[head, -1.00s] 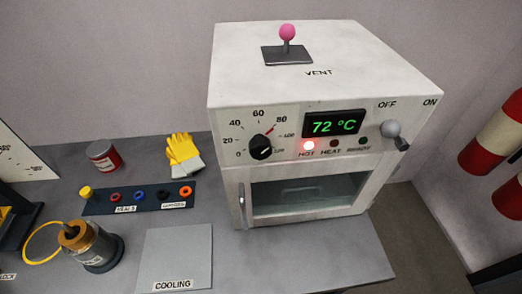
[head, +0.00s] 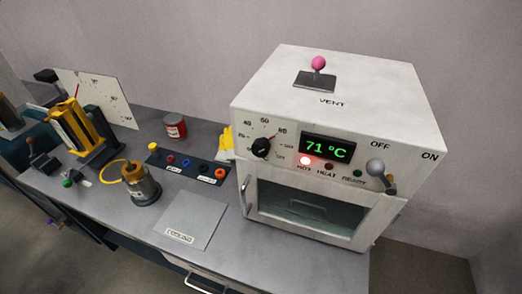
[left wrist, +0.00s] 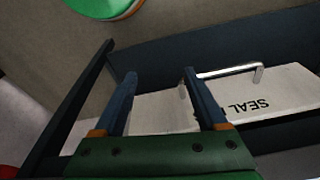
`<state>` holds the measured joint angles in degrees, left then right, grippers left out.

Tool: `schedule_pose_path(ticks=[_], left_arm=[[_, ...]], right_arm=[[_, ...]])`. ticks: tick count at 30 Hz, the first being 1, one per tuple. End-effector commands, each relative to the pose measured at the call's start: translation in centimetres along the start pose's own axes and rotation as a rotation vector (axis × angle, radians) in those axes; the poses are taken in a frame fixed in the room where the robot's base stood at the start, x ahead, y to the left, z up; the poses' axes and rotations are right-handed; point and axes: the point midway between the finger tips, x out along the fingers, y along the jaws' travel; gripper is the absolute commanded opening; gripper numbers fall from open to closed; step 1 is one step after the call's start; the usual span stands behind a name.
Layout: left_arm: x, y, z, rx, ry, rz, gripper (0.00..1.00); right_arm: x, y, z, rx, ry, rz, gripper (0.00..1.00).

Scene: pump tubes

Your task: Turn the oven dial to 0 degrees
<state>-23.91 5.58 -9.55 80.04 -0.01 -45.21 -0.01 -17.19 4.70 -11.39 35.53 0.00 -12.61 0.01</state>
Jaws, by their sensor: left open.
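The oven dial (head: 261,147) is a round black knob on the white oven's (head: 330,120) front panel, left of the display (head: 326,149). Numbers ring it, with 0 at the lower left. Its pale pointer mark is too small to read surely; it does not appear to be at 0. The display reads 71 °C and the red HOT lamp (head: 305,160) is lit. My left gripper (left wrist: 160,76) is open and empty in the left wrist view, over a drawer front marked SEAL, away from the dial. My right gripper is not in view.
A pink-knobbed vent lever (head: 318,65) stands on the oven and an OFF/ON lever (head: 378,170) at its right. A drawer handle (left wrist: 230,72) is near my left fingers.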

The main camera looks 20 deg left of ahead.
Motion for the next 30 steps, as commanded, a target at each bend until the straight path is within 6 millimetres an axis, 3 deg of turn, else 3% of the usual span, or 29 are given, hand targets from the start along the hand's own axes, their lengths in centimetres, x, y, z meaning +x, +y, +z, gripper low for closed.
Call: schedule_pose_path(ticks=[8,11,14,15,18,22,24,27,30], left_arm=[[-9.8,-0.6,-6.0,0.043,0.071,-0.023,0.74],[-14.6,-1.1,-8.5,0.138,0.118,-0.064,0.74],[-21.1,-1.9,-12.3,0.403,0.210,-0.188,0.74],[-24.3,-2.2,-14.5,0.613,0.265,-0.300,0.74],[-30.3,-2.6,-19.4,1.177,0.339,-0.673,0.74],[-36.5,-1.6,-23.1,1.764,0.268,-1.220,0.74],[-39.1,-0.7,-23.8,1.980,0.167,-1.490,0.74],[-41.4,0.3,-24.1,2.151,0.023,-1.765,0.74],[-41.9,0.6,-24.6,2.201,-0.045,-1.872,0.74]], right_arm=[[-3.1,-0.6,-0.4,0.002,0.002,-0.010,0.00],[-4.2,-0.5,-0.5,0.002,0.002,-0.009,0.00],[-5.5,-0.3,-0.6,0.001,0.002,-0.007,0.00],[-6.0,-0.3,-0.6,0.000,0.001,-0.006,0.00],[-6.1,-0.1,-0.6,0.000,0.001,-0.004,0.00],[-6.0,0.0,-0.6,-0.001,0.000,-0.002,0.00],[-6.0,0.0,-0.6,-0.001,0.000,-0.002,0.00],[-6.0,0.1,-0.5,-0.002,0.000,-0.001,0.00],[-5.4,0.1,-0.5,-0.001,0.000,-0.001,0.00]])
